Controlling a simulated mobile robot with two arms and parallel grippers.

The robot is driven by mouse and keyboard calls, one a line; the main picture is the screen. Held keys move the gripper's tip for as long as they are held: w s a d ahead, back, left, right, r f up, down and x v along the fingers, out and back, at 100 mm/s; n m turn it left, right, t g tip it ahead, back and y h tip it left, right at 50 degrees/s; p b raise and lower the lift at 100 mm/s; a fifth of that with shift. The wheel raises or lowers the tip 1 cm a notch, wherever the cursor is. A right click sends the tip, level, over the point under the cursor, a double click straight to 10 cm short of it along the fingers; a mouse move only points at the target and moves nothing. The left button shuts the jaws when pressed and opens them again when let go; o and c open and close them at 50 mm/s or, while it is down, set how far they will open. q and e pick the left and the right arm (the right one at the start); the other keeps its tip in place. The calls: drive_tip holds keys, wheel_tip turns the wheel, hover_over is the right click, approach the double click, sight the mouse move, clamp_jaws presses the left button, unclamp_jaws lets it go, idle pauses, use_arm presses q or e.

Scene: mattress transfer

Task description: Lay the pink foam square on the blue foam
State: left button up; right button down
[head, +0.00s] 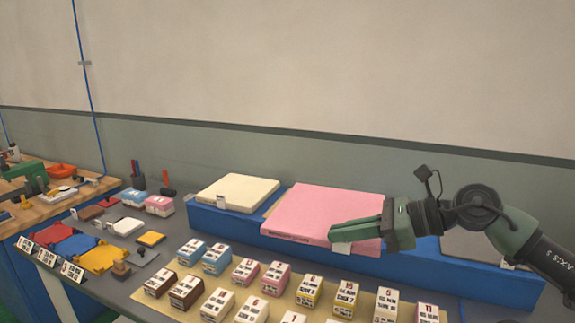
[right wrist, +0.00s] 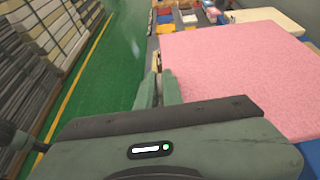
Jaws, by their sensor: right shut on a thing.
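The pink foam square (head: 315,212) lies flat over the middle of a long blue block (head: 470,275), its front edge reaching the block's front. I cannot tell whether this block is the blue foam; no other blue foam shows. My right gripper (head: 335,237) is at the pink square's front right part, its fingers along the front edge, shut on the square by its edge or white tag (head: 341,248). The exact grip is hidden. In the right wrist view the pink square (right wrist: 235,75) lies right of the closed fingers (right wrist: 157,88). My left gripper is not in view.
A cream foam square (head: 238,190) lies left on the block, and a grey one (head: 470,248) lies right, partly behind my arm. Several small labelled boxes (head: 247,270) stand in front. Coloured trays (head: 75,245) lie at left. A wall is behind.

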drive_tip(key=s+a+f, duration=0.2)
drive_tip(key=s+f, duration=0.6)
drive_tip(key=s, duration=0.1)
drive_tip(key=s+d+f+m+t+h, duration=0.1)
drive_tip(key=s+d+f+m+t, duration=0.2)
drive_tip(key=s+d+f, duration=0.5)
drive_tip(key=shift+s+d+t+h, duration=0.3)
drive_tip(key=shift+s+d+h, duration=0.15)
drive_tip(key=shift+d, duration=0.55)
drive_tip(key=shift+f, duration=0.15)
